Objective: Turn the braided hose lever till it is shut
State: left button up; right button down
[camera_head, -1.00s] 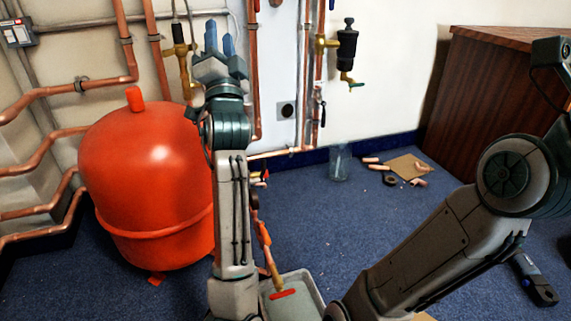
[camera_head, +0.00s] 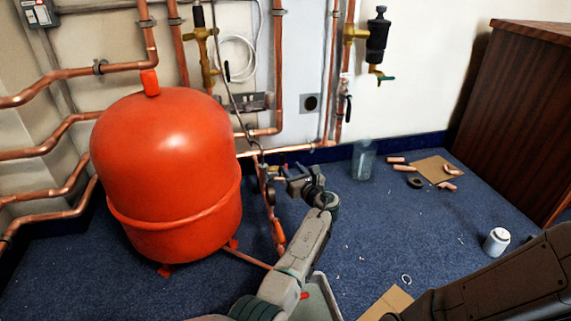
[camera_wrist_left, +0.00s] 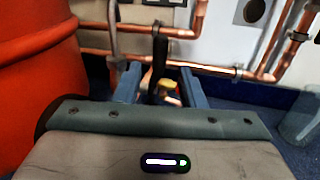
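My left gripper (camera_head: 280,178) reaches low toward the wall, just right of the red vessel's lower half. In the left wrist view its two blue-grey fingers (camera_wrist_left: 160,86) are apart. A dark upright piece (camera_wrist_left: 158,62), seemingly the lever, shows between them, with a small yellow part (camera_wrist_left: 168,85) beside it. I cannot tell whether either finger touches it. The thin braided hose (camera_head: 240,110) hangs down the wall to the fittings by the gripper. The gripper partly hides the valve there. My right gripper is out of view; only its arm shows at lower right.
The red vessel (camera_head: 165,150) stands close on the left. Copper pipes (camera_head: 278,70) run along the wall behind. A grey tray (camera_head: 325,300) lies under my left arm.

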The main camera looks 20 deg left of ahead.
aim_at(284, 161)
pick_arm(q)
jog(key=b+x, duration=0.3)
jog(key=x, duration=0.3)
jog(key=shift+d+f, duration=0.1)
jog(key=shift+f, duration=0.05)
jog(key=shift+w+a+b, duration=0.3)
jog(key=shift+w+a, duration=0.05)
jog(key=shift+a, duration=0.1)
grip_shut()
